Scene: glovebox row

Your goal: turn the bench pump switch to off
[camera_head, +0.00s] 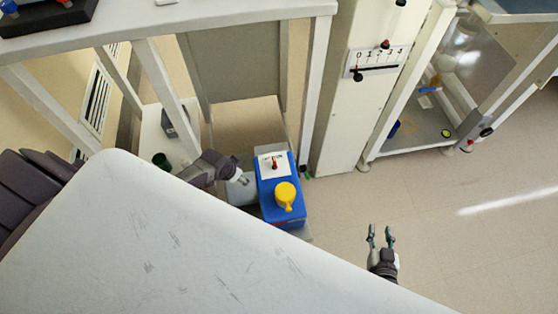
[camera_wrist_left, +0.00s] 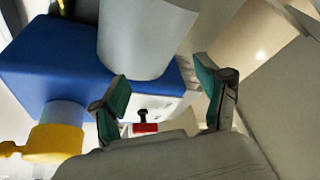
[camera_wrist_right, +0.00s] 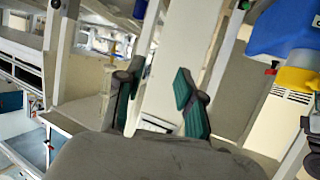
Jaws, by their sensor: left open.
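The bench pump is a blue box (camera_head: 283,207) with a yellow spout-like cap (camera_head: 286,194) and a white top plate. A small red switch (camera_head: 274,162) stands on that plate; its setting is too small to read. My left gripper (camera_head: 243,179) is just left of the pump, apart from the switch. In the left wrist view the pump (camera_wrist_left: 45,65) lies beyond the open fingers, and the red and black switch (camera_wrist_left: 145,127) shows low between them. My right gripper (camera_head: 381,236) is open and empty, out over the floor right of the pump.
A large white surface (camera_head: 180,235) fills the lower left. A white bench (camera_head: 200,18) stands above and behind the pump. A white column with a numbered scale (camera_head: 376,61) and a glovebox frame stand at upper right. Floor at right is clear.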

